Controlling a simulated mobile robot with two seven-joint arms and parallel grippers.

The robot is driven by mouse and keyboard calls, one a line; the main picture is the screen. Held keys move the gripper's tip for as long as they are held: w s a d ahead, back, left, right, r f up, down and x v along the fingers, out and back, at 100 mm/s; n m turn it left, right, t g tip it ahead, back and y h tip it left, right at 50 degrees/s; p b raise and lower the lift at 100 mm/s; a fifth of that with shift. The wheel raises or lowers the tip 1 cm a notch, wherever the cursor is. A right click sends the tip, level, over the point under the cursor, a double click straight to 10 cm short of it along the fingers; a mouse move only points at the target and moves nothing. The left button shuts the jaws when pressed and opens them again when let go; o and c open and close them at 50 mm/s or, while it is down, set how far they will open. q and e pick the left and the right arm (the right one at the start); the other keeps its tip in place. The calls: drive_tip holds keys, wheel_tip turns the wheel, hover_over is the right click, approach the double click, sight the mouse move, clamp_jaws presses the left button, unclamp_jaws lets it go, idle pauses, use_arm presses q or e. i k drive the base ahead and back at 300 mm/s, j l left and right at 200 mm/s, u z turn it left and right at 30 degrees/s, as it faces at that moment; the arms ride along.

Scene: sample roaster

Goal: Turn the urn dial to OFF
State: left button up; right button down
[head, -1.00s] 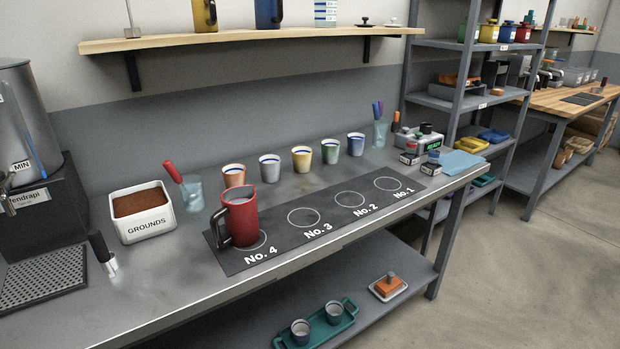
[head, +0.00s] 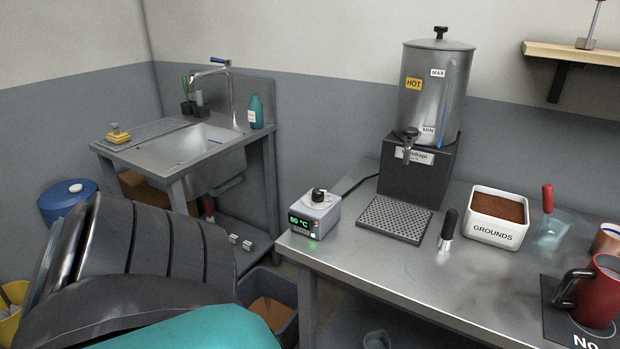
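The urn (head: 431,95) is a steel cylinder with a black-knobbed lid, a HOT label and MIN and MAX marks. It stands on a black base (head: 418,170) on the steel counter. A small grey control box (head: 314,215) sits at the counter's left end, with a cable running towards the urn base. Its dial (head: 319,195) is a dark knob on top. Its green display reads 80 °C, and a green light glows below. The dial's setting is too small to read. My dark arm fills the lower left; neither gripper shows.
A drip tray (head: 396,219), a black-handled tool (head: 447,231), a GROUNDS bin (head: 497,217) and a red mug (head: 600,290) stand right of the control box. A sink (head: 205,146) is behind left. A grey bin (head: 268,303) stands on the floor. The counter's front left is clear.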

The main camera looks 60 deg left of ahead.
sight(318, 195)
drive_tip(key=u, duration=1.95)
